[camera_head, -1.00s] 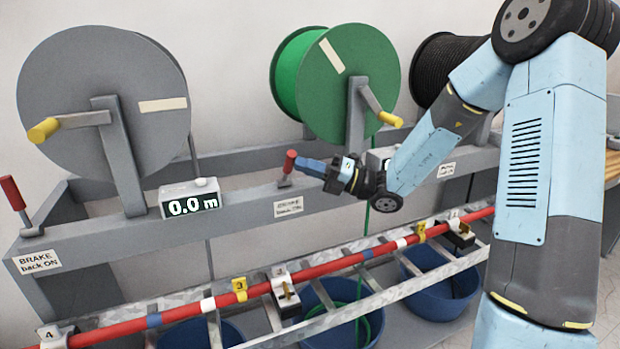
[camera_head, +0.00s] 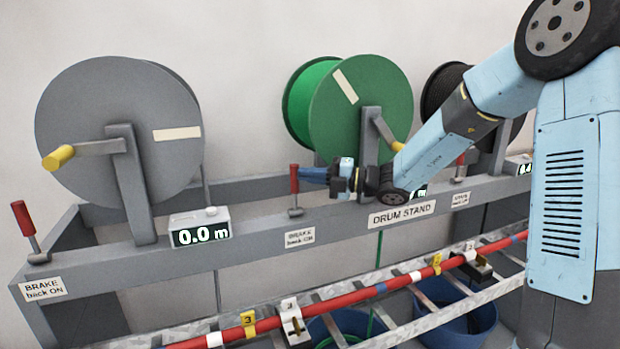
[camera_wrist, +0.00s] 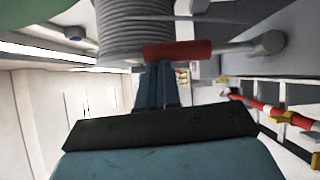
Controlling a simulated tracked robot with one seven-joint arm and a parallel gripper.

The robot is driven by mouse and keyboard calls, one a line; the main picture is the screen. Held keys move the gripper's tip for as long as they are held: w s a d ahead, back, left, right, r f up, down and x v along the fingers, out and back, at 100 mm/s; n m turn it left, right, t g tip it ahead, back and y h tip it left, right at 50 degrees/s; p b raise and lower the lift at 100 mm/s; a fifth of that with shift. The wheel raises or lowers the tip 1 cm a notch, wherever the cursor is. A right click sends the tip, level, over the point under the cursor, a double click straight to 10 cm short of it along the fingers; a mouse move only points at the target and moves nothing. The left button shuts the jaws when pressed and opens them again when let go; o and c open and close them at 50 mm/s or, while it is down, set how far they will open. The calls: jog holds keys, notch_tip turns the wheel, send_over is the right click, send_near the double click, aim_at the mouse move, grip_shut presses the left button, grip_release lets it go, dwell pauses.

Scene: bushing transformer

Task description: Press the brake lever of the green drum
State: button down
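The green drum (camera_head: 362,110) hangs on its grey stand in the head view. Its brake lever (camera_head: 294,180), with a red grip, stands about upright on the front rail. A "BRAKE back ON" label is below it. My gripper (camera_head: 304,174) comes from the right with its fingertips at the red grip. In the wrist view the red grip (camera_wrist: 178,50) lies across the tips of my gripper fingers (camera_wrist: 158,70). The fingers are close together with nothing seen between them. Whether they touch the grip I cannot tell for sure.
A grey drum (camera_head: 105,130) with its own red lever (camera_head: 24,220) and a 0.0 m counter (camera_head: 198,228) is at left. A black drum (camera_head: 440,90) is behind my arm. A red cable (camera_head: 330,303) runs over a ladder tray in front.

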jog(key=shift+s+a+r, duration=0.1)
jog(key=shift+s+a, duration=0.1)
dwell(0.3)
jog(key=s+d, duration=0.4)
jog(key=d, duration=0.8)
jog(key=shift+s+d, duration=0.15)
jog(key=shift+d, duration=0.2)
jog(key=s+d+f+n+g+h, duration=0.1)
jog(key=s+n+g+h, duration=0.1)
jog(key=s+n+h, duration=0.5)
jog(key=s+d+f+n+g+h, duration=0.1)
jog(key=s+n+h, duration=0.2)
jog(key=s+n, duration=0.7)
jog(key=s+d+r+n+t+h, duration=0.2)
jog(key=s+d+n+t+h, duration=0.1)
jog(key=d+n, duration=0.4)
jog(key=s+d+r+n+t+h, duration=0.2)
jog(key=s+d+n+h, duration=0.3)
jog(key=n, duration=0.7)
jog(key=shift+s+d+n+t, duration=0.4)
jog(key=shift+s+d, duration=0.3)
jog(key=shift+d, duration=0.3)
